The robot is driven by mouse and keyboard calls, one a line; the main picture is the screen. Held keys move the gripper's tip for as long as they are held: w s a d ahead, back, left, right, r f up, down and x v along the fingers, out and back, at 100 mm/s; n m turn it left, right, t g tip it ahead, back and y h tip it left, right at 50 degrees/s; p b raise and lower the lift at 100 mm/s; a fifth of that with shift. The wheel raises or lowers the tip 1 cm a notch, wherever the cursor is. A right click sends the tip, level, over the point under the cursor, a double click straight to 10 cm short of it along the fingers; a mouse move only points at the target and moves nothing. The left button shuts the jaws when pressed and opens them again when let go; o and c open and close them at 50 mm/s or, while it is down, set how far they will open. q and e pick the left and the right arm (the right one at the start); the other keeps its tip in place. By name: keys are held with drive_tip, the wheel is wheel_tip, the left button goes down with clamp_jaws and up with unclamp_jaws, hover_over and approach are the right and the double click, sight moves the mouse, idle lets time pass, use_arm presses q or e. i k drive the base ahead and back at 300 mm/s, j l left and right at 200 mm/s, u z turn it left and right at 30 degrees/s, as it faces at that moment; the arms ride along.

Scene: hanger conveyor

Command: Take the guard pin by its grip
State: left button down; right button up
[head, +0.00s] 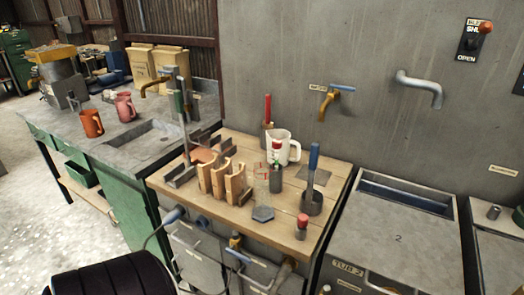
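I cannot tell for certain which item is the guard pin. Several upright pieces with coloured grips stand on the wooden bench (285,232). A short grey piece with a red top (302,224) is near the front right corner. A blue-handled tool (314,160) stands in a dark round holder (311,203). A red-handled piece (268,110) stands at the back, left of a white jug (285,148). Neither of my grippers is in view.
Wooden slotted blocks (222,182) and a clear cylinder (261,183) occupy the bench middle. A lidded tub (405,235) is at the right. A sink counter with an orange mug (91,124) and a pink mug (125,108) is at the left. Taps project from the wall.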

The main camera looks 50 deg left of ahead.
sight(302, 218)
drive_tip(key=j+u, duration=0.1)
drive_tip(key=u, duration=1.1)
